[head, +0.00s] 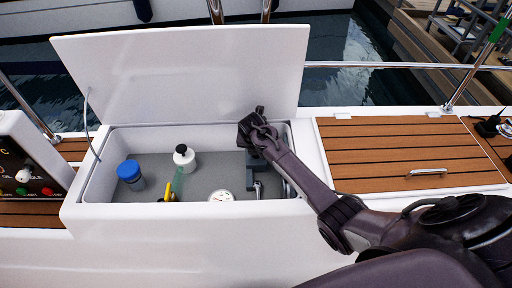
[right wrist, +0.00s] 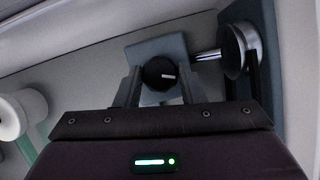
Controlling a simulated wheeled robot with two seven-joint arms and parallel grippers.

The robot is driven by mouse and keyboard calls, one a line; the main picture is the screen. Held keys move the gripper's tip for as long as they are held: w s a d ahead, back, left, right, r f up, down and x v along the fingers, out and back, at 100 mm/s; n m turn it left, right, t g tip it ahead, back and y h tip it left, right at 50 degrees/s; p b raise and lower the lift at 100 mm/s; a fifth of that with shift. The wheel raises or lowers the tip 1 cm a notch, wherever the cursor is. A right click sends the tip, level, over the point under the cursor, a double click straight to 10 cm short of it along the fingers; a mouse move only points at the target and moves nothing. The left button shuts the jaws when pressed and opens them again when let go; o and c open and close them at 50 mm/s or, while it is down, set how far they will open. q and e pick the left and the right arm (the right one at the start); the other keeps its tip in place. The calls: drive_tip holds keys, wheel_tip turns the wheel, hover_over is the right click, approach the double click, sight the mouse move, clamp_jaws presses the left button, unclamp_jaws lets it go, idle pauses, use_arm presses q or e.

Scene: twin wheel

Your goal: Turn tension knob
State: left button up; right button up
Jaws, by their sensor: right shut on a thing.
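The tension knob (right wrist: 158,74) is black and round with a white mark, on a grey-blue block (right wrist: 172,50) in the right wrist view. The mark points to the right of that picture. My right gripper (right wrist: 159,88) has one finger on each side of the knob and is shut on it. In the head view my right gripper (head: 253,160) reaches down into the right end of the open locker (head: 110,165). There the knob is hidden behind the gripper. My left gripper is not in view.
The raised white lid (head: 180,75) stands behind the gripper. A blue-capped jar (head: 129,172), a white bottle (head: 184,158), a yellow-handled tool (head: 171,196) and a round gauge (head: 221,195) are in the locker. A metal cylinder (right wrist: 238,50) sits close beside the knob.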

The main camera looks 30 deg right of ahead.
drive_tip(key=m+g+h+p, duration=0.1)
drive_tip(key=m+p, duration=0.1)
drive_tip(key=m, duration=0.2)
drive_tip(key=shift+w+r, duration=0.1)
drive_tip(key=shift+r, duration=0.05)
drive_tip(key=shift+m, duration=0.5)
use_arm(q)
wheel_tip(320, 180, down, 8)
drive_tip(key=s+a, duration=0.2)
use_arm(e)
drive_tip(key=shift+w+m+g+h, duration=0.1)
drive_tip(key=shift+m+g+h, duration=0.4)
drive_tip(key=shift+m, duration=0.5)
drive_tip(key=shift+a+f+m+g, duration=0.15)
drive_tip(key=shift+m+g, duration=0.25)
drive_tip(key=shift+m, duration=0.4)
drive_tip(key=m+g+b, duration=0.1)
drive_tip(key=m+b, duration=0.1)
drive_tip(key=m, duration=0.2)
drive_tip(key=shift+w+m+g+b, duration=0.1)
drive_tip(key=shift+m+g+b, duration=0.2)
drive_tip(key=shift+g+b, duration=0.1)
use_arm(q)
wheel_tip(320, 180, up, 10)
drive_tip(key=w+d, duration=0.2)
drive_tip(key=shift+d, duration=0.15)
use_arm(e)
drive_tip(key=shift+m, duration=0.3)
